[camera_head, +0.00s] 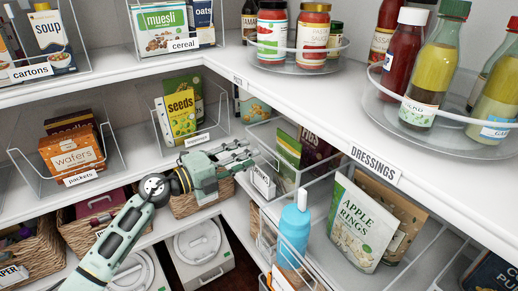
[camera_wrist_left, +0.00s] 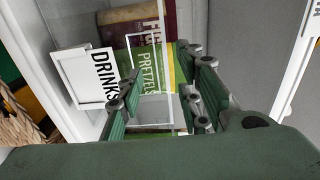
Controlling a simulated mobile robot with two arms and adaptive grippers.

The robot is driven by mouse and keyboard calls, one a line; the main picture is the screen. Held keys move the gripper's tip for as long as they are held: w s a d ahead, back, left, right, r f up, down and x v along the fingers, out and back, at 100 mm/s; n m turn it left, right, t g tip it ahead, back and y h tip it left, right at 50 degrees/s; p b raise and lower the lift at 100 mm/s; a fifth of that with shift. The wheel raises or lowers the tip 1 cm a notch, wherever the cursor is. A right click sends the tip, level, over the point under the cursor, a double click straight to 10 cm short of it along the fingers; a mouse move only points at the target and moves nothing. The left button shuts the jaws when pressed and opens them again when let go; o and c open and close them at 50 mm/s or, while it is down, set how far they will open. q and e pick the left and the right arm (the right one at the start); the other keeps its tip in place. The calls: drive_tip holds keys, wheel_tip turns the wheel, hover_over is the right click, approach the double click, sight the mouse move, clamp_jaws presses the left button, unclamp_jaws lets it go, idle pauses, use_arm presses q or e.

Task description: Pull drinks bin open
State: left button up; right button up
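The drinks bin (camera_head: 263,183) is a clear, white-edged bin on the corner shelf, with a white front label. It holds a green pretzels bag (camera_head: 288,150) and a dark red figs bag (camera_head: 316,148). My right gripper is out of view.
An apple rings bag (camera_head: 362,222) is to the right. The upper dressings shelf edge (camera_head: 374,165) overhangs close by. Seeds (camera_head: 180,112) and wafers (camera_head: 74,149) bins are to the left.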

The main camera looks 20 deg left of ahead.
sight(268, 150)
use_arm(q)
drive_tip(key=shift+w+d+r, duration=0.2)
drive_tip(key=shift+w+d, duration=0.15)
drive_tip(key=shift+d, duration=0.3)
drive_tip(key=shift+w+d+r, duration=0.2)
drive_tip(key=shift+w+d, duration=0.15)
drive_tip(key=shift+d, duration=0.25)
drive_tip(key=x, duration=0.4)
drive_tip(key=shift+a+f+p, duration=0.15)
drive_tip(key=shift+f+p, duration=0.1)
drive_tip(key=shift+p, duration=0.15)
drive_tip(key=shift+w+d, duration=0.3)
drive_tip(key=shift+w, duration=0.15)
drive_tip(key=shift+d, duration=0.1)
drive_tip(key=c, duration=0.7)
clamp_jaws()
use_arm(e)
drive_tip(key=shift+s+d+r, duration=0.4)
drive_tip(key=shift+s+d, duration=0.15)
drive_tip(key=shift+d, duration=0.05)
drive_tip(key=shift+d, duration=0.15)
